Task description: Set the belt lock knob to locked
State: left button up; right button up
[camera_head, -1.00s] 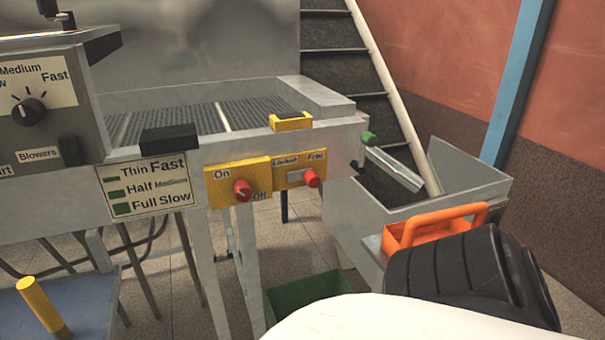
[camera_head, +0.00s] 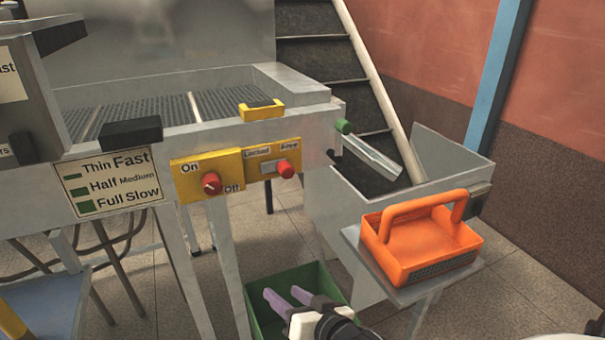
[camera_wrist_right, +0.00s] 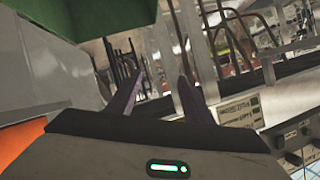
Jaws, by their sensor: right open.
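The belt lock knob (camera_head: 285,169) is red and sits on a yellow panel (camera_head: 272,160) on the machine's front. Its plate reads Locked on the left and Free on the right, and the knob sits towards the Free side. My right gripper (camera_head: 287,295) is open and empty, low in front of the green bin and below the knob panel. Its two purple fingers (camera_wrist_right: 158,92) show apart in the right wrist view. The knob cannot be made out in the wrist view. My left gripper is not in view.
A similar red On/Off knob (camera_head: 211,183) is just left of the lock knob. An orange carrier (camera_head: 430,240) stands on a side shelf. A green bin (camera_head: 262,317) is on the floor.

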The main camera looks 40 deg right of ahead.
aim_at(288, 174)
jog(key=w+d+r+m+t+h, duration=0.2)
jog(key=w+d+r+m, duration=0.25)
jog(key=r, duration=0.45)
jog(key=w+d+r+m+t+h, duration=0.2)
jog(key=w+d+r+m, duration=0.3)
jog(key=r, duration=0.4)
jog(key=shift+n, duration=0.35)
jog(key=x, duration=0.4)
jog(key=d+x, duration=0.1)
jog(key=x, duration=0.3)
jog(key=shift+d, duration=0.25)
jog(key=shift+w+d, duration=0.1)
jog(key=shift+w, duration=0.3)
jog(key=shift+c, duration=0.4)
